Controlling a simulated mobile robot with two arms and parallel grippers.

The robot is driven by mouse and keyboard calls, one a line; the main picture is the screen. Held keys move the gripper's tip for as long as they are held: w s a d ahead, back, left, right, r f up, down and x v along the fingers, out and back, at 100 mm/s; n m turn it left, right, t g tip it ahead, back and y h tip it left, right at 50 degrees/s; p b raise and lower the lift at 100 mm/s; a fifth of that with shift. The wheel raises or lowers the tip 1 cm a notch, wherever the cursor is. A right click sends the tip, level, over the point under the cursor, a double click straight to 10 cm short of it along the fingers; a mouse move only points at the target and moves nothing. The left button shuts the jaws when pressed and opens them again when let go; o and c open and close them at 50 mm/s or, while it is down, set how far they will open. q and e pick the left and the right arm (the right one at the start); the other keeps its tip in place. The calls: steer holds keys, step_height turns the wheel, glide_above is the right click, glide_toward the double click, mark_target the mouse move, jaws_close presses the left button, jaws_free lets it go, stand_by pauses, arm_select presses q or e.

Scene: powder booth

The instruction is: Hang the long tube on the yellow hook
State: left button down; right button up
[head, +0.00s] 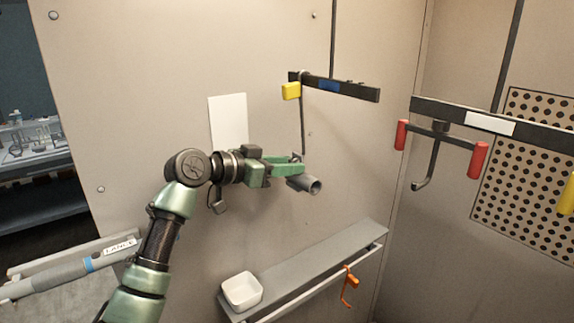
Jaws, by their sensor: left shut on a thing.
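My left gripper (298,166) is shut on a grey tube (306,184), whose open end points to the lower right. Part of the tube is hidden by the fingers, and its full length cannot be told. A yellow block (291,91) sits at the left end of a black bar with a blue label. A thin dark hook wire (302,120) hangs from the bar beside the yellow block. Its lower end comes down at the gripper in the picture; I cannot tell whether it touches the tube. My right gripper is not in view.
A lance (60,277) lies at lower left.

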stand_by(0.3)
arm_select(q)
steer(key=c, duration=0.9)
jaws_free()
